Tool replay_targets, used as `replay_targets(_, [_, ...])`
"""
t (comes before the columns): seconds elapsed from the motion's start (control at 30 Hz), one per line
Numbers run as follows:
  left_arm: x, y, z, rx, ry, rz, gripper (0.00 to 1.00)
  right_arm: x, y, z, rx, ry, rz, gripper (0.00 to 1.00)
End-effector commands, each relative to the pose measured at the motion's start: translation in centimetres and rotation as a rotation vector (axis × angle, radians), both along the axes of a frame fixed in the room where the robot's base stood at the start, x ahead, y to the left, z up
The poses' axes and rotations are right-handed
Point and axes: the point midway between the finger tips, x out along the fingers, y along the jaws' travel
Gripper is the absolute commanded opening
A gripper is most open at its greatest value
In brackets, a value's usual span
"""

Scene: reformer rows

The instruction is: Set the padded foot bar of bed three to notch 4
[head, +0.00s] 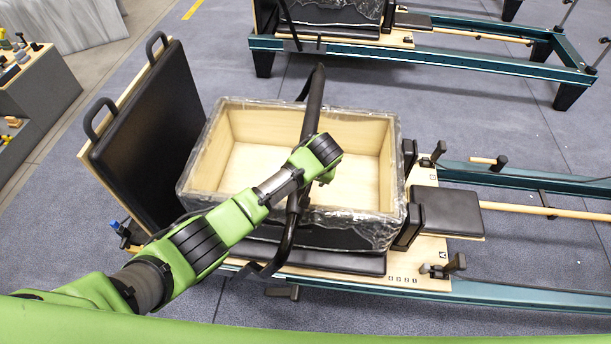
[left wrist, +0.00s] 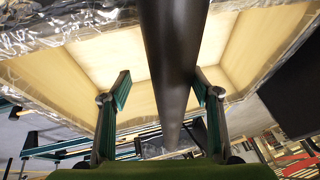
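The padded foot bar (head: 314,105) is a black bar that rises at a slant over a box on the near bed (head: 440,247). In the left wrist view the bar (left wrist: 174,50) runs down the middle of the picture. My left gripper (head: 326,172) is at the bar, its fingers mostly hidden by its own wrist in the head view. In the left wrist view my left gripper (left wrist: 161,78) is open, one finger on each side of the bar, with gaps showing on both sides. The bar's lower end and notches are not clear. My right gripper is not in view.
The open wooden box (head: 392,120), wrapped in clear film, stands on the bed under the bar. A black padded board (head: 150,130) with two handles stands at the left. Black shoulder pads (head: 447,212) are to the right. Another bed (head: 440,50) stands behind, across clear floor.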

Motion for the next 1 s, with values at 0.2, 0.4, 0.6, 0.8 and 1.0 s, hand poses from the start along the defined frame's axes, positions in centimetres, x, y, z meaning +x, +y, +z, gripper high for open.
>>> replay_targets(0.2, [0.1, -0.5, 0.3, -0.009, -0.004, -0.007, 0.52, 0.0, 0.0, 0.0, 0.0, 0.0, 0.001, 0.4])
replay_targets(0.4, [0.0, -0.6, 0.7, -0.009, -0.007, -0.007, 0.52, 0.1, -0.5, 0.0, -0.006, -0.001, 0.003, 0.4])
replay_targets(0.6, [-0.9, -1.0, 2.8, -0.011, -0.008, -0.009, 0.52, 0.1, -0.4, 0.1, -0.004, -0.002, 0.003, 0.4])
replay_targets(0.8, [-2.5, -1.4, 6.4, -0.01, -0.006, -0.007, 0.52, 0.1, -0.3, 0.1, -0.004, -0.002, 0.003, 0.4])
replay_targets(1.0, [-4.0, -1.8, 9.5, -0.006, -0.003, -0.004, 0.52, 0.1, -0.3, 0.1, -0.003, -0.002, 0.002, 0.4])
